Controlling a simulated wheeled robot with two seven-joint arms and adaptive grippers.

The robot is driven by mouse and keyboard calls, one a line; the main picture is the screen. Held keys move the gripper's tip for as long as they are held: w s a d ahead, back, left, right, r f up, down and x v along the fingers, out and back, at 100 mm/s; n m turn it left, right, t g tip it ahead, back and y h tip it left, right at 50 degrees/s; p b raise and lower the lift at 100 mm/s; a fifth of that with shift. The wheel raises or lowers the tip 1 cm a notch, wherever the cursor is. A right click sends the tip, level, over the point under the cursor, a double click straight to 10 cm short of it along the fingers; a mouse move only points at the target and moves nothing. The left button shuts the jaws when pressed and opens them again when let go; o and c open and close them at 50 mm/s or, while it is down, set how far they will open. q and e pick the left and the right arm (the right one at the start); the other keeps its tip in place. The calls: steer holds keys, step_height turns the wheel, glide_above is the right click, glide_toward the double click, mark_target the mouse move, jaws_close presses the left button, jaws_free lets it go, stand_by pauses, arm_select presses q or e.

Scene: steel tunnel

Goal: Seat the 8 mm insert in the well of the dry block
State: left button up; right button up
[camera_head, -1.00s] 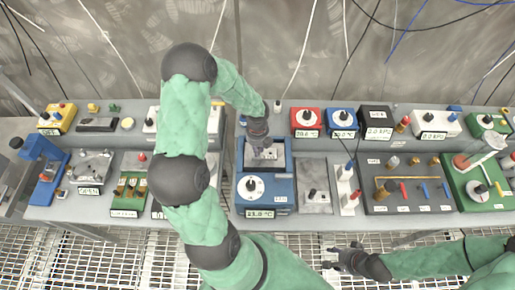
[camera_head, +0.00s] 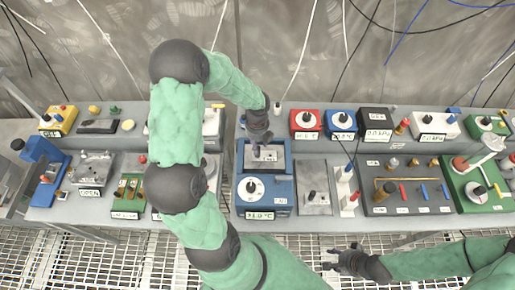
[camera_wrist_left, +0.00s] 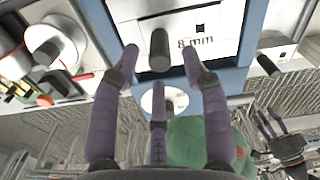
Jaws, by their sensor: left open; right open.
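The blue dry block (camera_head: 264,206) stands on the bench at the middle, with a white dial and a display on its front. The pale 8 mm insert (camera_head: 268,155) lies in the well opening at its top; in the left wrist view its plate reads "8 mm" (camera_wrist_left: 205,28) and carries a dark upright knob (camera_wrist_left: 159,50). Blue walls border the plate; its depth in the well cannot be told. My left gripper (camera_head: 261,138) is over it, its fingers (camera_wrist_left: 160,66) spread and apart from the knob. My right gripper (camera_head: 340,262) is open and empty, in front of the bench.
Red (camera_head: 306,122) and blue (camera_head: 341,122) dial boxes are on the rear shelf. My left arm hides part of the bench.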

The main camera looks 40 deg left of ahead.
arm_select(q)
step_height(320, 180, up, 7)
steer(key=shift+r, duration=0.1)
stand_by(0.7)
